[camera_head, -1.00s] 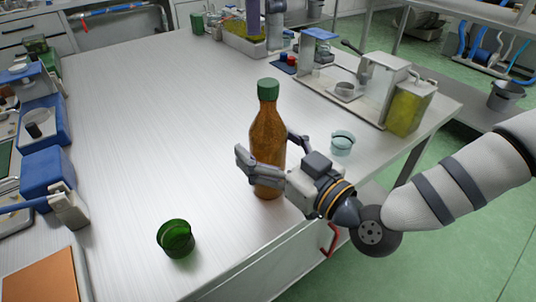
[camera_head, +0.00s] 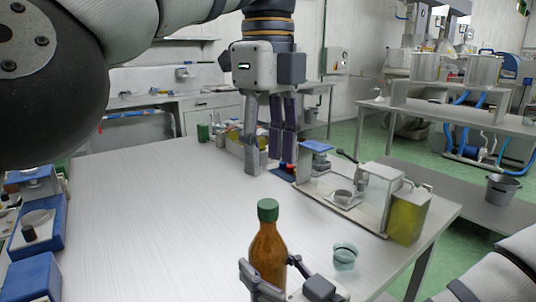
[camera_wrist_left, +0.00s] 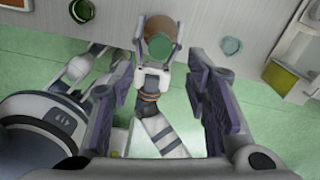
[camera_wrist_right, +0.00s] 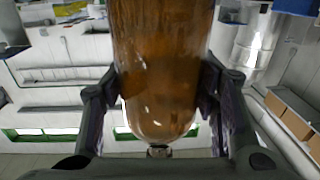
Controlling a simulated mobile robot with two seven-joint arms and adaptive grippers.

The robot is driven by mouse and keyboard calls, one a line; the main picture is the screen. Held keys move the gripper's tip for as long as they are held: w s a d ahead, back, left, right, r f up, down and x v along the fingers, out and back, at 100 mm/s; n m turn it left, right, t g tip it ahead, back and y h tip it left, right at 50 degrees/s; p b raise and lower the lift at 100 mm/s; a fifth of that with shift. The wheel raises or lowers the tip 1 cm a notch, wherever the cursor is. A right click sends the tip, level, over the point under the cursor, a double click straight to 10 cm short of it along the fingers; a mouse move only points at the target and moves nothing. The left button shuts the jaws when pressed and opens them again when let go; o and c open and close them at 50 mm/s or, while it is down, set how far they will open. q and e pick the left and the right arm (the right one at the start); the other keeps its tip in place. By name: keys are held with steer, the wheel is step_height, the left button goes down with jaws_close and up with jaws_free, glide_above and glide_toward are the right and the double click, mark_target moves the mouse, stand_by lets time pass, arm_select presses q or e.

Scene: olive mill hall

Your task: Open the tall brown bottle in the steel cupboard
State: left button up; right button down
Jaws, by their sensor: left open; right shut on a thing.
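The tall brown bottle (camera_head: 268,255) stands upright with its green cap (camera_head: 267,210) on, at the front of the steel table. My right gripper (camera_head: 270,283) is shut around the bottle's body; the right wrist view shows the brown glass (camera_wrist_right: 160,70) between its fingers (camera_wrist_right: 158,95). My left gripper (camera_head: 268,165) hangs fingers down, open and empty, higher than the bottle. In the left wrist view the open fingers (camera_wrist_left: 160,105) have the green cap (camera_wrist_left: 160,47) beyond them, seen from above. No steel cupboard can be made out around the bottle.
A pale glass cup (camera_head: 345,256) stands right of the bottle. A tray with a device (camera_head: 365,195) and a yellow-green container (camera_head: 408,215) lie along the right edge. Blue-topped devices (camera_head: 38,225) line the left edge. The middle of the table (camera_head: 170,220) is clear.

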mark_target(268, 203)
arm_select(q)
steer(key=m, duration=0.2)
steer(key=shift+m, duration=0.3)
steer(key=shift+f, duration=0.3)
step_height(268, 203, down, 7)
steer(key=shift+f, duration=0.2)
